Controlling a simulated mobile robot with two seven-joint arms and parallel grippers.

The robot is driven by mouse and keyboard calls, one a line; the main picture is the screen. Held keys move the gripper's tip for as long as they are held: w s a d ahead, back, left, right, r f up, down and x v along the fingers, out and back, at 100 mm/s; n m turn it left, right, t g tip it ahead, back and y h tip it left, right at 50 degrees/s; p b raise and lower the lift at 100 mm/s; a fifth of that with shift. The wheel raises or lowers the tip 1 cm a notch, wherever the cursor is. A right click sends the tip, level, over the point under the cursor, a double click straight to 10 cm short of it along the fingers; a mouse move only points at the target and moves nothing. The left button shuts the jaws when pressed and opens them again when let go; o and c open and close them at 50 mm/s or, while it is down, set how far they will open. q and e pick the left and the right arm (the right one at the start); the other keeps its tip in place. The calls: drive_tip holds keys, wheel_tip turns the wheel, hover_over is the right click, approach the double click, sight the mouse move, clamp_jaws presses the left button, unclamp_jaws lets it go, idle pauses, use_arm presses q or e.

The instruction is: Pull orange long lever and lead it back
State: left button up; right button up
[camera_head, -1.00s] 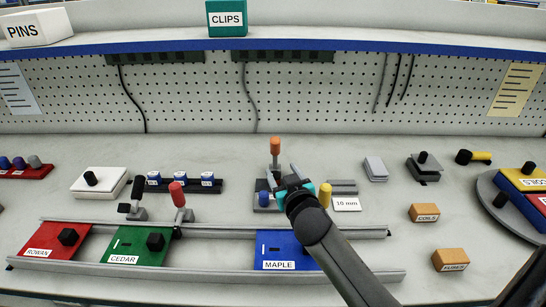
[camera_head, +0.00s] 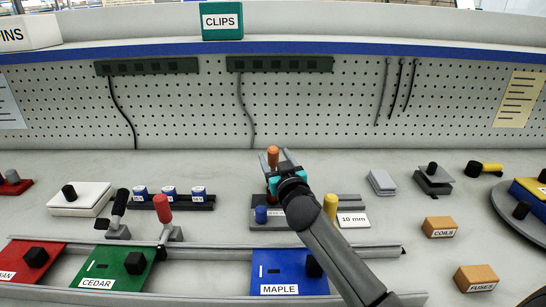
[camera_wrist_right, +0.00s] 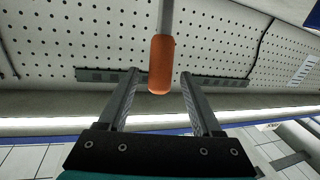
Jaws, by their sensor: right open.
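The orange long lever (camera_head: 273,156) stands upright behind the rail at the middle of the bench, with an orange handle on a thin shaft. My right gripper (camera_head: 274,172) is at the lever, and its arm covers part of the lever's base. In the right wrist view the orange handle (camera_wrist_right: 161,64) hangs between and beyond the two open fingers (camera_wrist_right: 158,90), with a gap on each side. No finger clearly touches it. My left gripper is not in view.
A blue knob (camera_head: 261,214) and a yellow handle (camera_head: 330,206) stand close to my right gripper. A red-handled lever (camera_head: 163,209) and a black-handled lever (camera_head: 120,204) stand to the left. The pegboard (camera_head: 300,115) rises behind.

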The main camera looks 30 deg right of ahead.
drive_tip(key=shift+w+d, duration=0.15)
drive_tip(key=shift+w, duration=0.4)
drive_tip(key=shift+w+d, duration=0.2)
drive_tip(key=shift+w, duration=0.45)
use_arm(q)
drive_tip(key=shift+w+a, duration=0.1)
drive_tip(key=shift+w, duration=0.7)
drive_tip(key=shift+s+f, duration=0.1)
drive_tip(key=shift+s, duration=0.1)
use_arm(e)
clamp_jaws()
